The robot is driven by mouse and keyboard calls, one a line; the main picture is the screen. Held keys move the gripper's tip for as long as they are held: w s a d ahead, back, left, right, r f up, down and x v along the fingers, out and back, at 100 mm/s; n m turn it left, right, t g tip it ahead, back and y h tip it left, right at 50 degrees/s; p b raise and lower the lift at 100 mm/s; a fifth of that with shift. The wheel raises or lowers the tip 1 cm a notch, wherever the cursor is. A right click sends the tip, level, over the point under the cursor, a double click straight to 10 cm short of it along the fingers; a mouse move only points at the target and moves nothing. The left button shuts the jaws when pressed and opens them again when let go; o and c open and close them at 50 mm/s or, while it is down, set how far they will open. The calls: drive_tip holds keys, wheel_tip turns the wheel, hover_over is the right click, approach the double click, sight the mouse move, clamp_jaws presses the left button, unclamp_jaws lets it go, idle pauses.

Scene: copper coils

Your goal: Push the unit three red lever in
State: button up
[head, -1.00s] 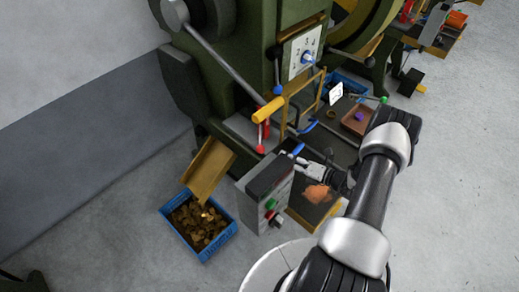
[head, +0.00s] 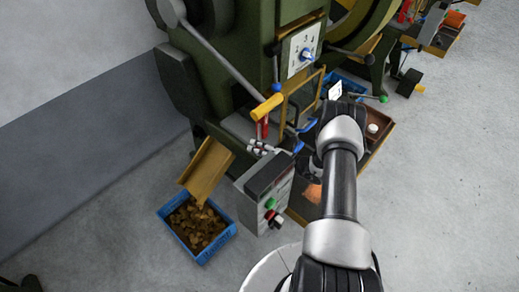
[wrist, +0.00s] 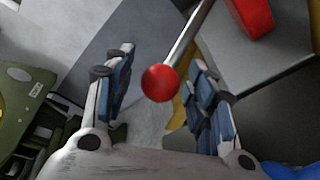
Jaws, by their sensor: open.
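In the wrist view a red ball knob (wrist: 160,83) on a thin metal rod (wrist: 188,34) lies between the two blue-padded fingers of my gripper (wrist: 159,66). The fingers are open on either side of the ball, with gaps showing. Whether the ball touches the palm cannot be told.
A grey control box (head: 262,193) with green and red buttons stands close below my gripper. A yellow chute (head: 207,170) leads to a blue crate (head: 168,228) of brass-coloured pieces. A brown tray (head: 383,137) lies right of my arm. Floor is open at right.

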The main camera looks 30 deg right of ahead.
drive_tip(key=shift+c, duration=0.3)
clamp_jaws()
idle(0.4)
